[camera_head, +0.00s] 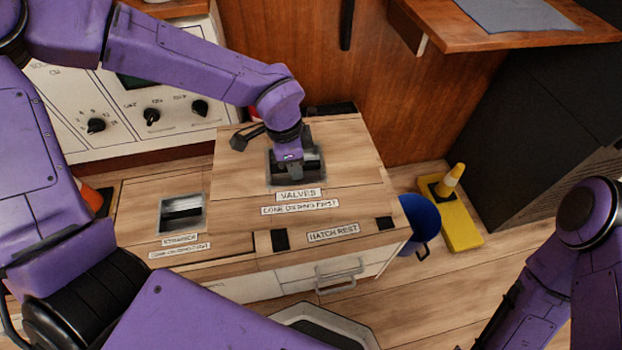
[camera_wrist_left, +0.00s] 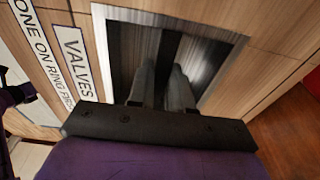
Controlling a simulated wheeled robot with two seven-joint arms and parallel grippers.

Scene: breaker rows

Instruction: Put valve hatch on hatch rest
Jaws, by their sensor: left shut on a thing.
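The valve hatch (camera_head: 238,183) is a wooden panel on top of the low cabinet, with a "VALVES" label near its front and a metal-rimmed recess. It looks flat, though I cannot tell whether it is slightly raised. My left gripper (camera_head: 293,172) reaches down into the recess and is shut on the hatch's grip. In the left wrist view, the fingers (camera_wrist_left: 163,75) are inside the metal-framed recess of the hatch (camera_wrist_left: 275,50); their tips are partly hidden in shadow. The hatch rest (camera_head: 333,232) is the labelled front strip with two dark pads, and it is bare. My right gripper is out of view.
A smaller recessed lid (camera_head: 182,213) lies left of the hatch. A knobbed control panel (camera_head: 130,110) stands behind at left. A blue round container (camera_head: 422,217) and a yellow stand (camera_head: 460,225) are at right. A drawer handle (camera_head: 338,275) projects from the cabinet front.

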